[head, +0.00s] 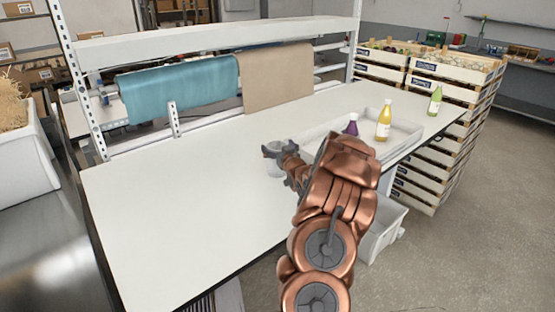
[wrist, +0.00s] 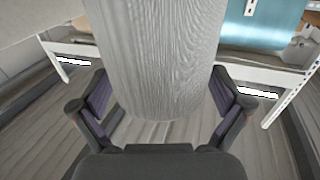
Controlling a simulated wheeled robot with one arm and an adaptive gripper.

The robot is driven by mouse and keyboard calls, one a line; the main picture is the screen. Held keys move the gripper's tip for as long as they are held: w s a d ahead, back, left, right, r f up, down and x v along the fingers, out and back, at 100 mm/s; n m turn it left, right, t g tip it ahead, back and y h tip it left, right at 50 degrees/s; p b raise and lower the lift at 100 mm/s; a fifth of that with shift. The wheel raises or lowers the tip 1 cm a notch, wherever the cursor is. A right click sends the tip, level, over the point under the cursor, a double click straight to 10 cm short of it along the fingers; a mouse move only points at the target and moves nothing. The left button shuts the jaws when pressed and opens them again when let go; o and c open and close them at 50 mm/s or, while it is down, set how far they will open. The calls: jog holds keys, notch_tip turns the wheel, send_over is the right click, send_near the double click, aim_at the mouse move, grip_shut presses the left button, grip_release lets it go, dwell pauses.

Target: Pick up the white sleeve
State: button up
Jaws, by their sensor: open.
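The white sleeve (wrist: 155,60) is a pale, grained cylinder that fills the middle of the wrist view. It stands between the two dark fingers of my gripper (wrist: 160,103), with a visible gap on each side. The fingers are open and do not close on it. In the head view my gripper (head: 278,150) is over the middle of the white table, and a small pale part of the sleeve (head: 275,169) shows just below it. My copper arm hides the area to the right of it.
A white tray (head: 405,128) at the right of the table has a purple bottle (head: 351,126) and a yellow bottle (head: 383,121) by it. A green bottle (head: 435,101) stands farther right. Teal and brown rolls hang at the back. The table's left half is clear.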

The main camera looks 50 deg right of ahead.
jog(key=shift+c, duration=0.4)
jog(key=c, duration=0.5)
jog(key=shift+r, duration=0.15)
